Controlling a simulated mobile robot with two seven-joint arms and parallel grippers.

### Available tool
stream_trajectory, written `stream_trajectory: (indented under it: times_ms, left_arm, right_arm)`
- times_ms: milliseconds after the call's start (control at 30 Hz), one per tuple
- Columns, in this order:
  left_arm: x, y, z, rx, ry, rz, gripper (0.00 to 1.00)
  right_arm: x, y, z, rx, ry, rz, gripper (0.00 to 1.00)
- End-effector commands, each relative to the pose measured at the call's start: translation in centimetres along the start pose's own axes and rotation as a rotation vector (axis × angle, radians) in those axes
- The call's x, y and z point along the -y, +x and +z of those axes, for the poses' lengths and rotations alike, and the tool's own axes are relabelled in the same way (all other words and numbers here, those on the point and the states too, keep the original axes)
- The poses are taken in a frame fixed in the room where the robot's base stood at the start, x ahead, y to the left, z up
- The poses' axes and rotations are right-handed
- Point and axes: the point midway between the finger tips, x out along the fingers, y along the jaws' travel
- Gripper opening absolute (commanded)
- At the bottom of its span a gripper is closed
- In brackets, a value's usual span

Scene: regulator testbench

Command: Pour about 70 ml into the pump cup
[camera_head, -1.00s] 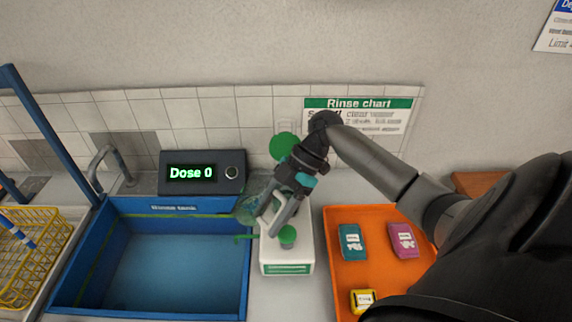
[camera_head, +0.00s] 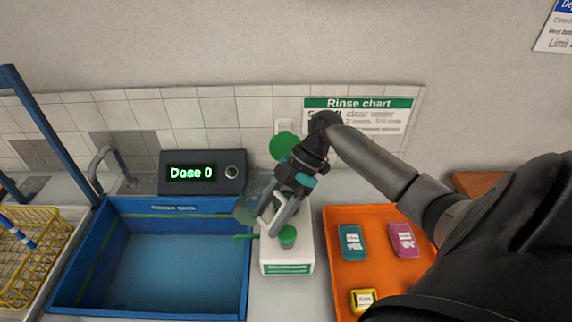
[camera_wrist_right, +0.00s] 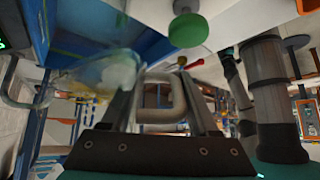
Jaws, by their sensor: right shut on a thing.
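My right gripper (camera_head: 272,222) is shut on the handle of a clear, greenish jug (camera_head: 247,209). The jug is tilted to the left above the gap between the blue rinse tank and a white unit (camera_head: 287,268). In the right wrist view the jug (camera_wrist_right: 108,75) is blurred, and its pale handle (camera_wrist_right: 163,104) sits between the fingers. The white unit has a green round knob (camera_head: 287,235) and a green arm reaching left. I cannot make out the pump cup; the gripper and jug cover part of this area. My left gripper is not in view.
The blue rinse tank (camera_head: 245,285) is at left, with a display reading "Dose 0" (camera_head: 202,172) behind it. An orange tray (camera_head: 335,285) with teal, purple and yellow packs lies at right. A yellow rack (camera_head: 25,262) stands at far left.

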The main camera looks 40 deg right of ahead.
Motion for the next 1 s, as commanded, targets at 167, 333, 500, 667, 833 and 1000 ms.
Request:
stream_trajectory:
  times_ms: [167,333,500,667,833,1000]
  left_arm:
    - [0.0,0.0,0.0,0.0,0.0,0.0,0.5]
    - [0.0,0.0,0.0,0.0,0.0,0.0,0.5]
    - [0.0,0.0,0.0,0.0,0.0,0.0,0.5]
    - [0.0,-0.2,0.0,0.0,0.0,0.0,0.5]
    - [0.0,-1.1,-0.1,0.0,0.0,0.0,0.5]
    - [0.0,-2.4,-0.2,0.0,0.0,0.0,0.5]
  right_arm:
    - [0.0,0.0,-0.1,-0.001,-0.001,0.001,0.0]
    - [0.0,0.0,-0.1,-0.001,-0.001,0.001,0.0]
    - [0.0,0.0,-0.1,-0.001,-0.001,0.001,0.0]
    - [0.0,0.0,-0.1,0.007,-0.001,0.001,0.0]
    - [0.0,0.0,-0.1,0.063,-0.003,0.004,0.0]
    - [0.0,1.1,0.0,0.163,-0.005,0.012,0.0]
